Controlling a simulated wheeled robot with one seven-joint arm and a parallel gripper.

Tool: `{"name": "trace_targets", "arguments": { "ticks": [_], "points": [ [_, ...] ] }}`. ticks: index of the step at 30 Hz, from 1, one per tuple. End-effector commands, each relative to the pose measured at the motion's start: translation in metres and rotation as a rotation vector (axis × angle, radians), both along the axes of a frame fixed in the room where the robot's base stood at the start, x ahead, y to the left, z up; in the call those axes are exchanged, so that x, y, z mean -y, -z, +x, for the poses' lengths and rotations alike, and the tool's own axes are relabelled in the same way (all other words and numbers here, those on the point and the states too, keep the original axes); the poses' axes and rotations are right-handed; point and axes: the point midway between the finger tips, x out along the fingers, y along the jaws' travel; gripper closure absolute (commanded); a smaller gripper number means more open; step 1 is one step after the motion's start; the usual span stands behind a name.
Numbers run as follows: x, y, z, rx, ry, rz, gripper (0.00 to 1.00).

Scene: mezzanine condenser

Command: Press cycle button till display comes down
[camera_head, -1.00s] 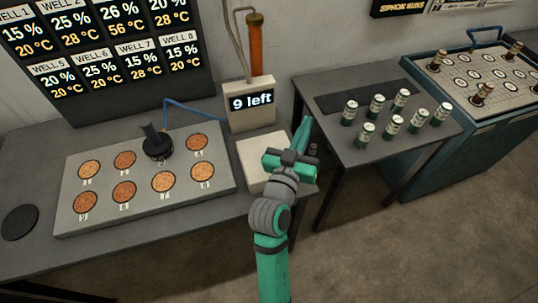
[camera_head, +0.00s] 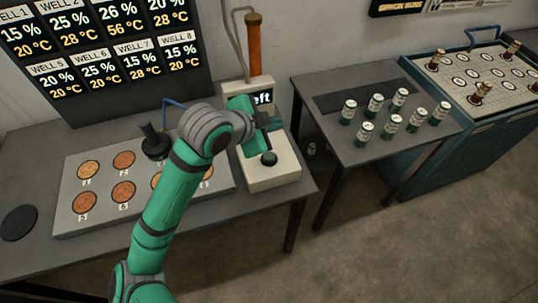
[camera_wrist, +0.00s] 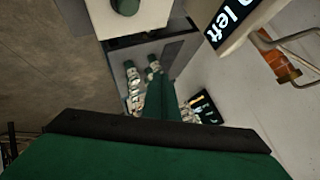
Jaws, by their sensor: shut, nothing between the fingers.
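The cycle button (camera_head: 269,158) is a dark round knob on top of a pale box (camera_head: 272,178) at the right end of the bench. In the wrist view the dark green button (camera_wrist: 125,5) is at the top edge, on the pale box (camera_wrist: 150,18). The display (camera_head: 262,97) stands behind it; my gripper hides part of its text. In the wrist view the display (camera_wrist: 233,20) reads "left", with its number cut off. My gripper (camera_head: 266,122) is shut and empty, between button and display in the picture; its fingers (camera_wrist: 160,95) appear apart from the button.
The well plate (camera_head: 70,210) with round wells and a dark-handled tool (camera_head: 153,142) lies to the left, partly behind my arm. A side table (camera_head: 330,135) with several green-and-white cans stands to the right, across a gap. An orange column (camera_head: 254,45) rises behind the display.

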Motion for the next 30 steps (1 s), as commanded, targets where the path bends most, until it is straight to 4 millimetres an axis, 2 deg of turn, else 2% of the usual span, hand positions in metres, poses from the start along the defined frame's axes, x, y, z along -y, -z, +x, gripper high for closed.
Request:
{"name": "trace_targets", "arguments": {
  "ticks": [3,6,20,30],
  "points": [
    [-0.017,0.007,-0.006,-0.033,0.008,0.077,1.00],
    [-0.022,0.010,-0.008,-0.047,0.012,0.104,1.00],
    [-0.022,0.013,-0.009,-0.051,0.015,0.107,1.00],
    [-0.018,0.048,-0.009,-0.053,0.019,0.106,1.00]
  ]
}}
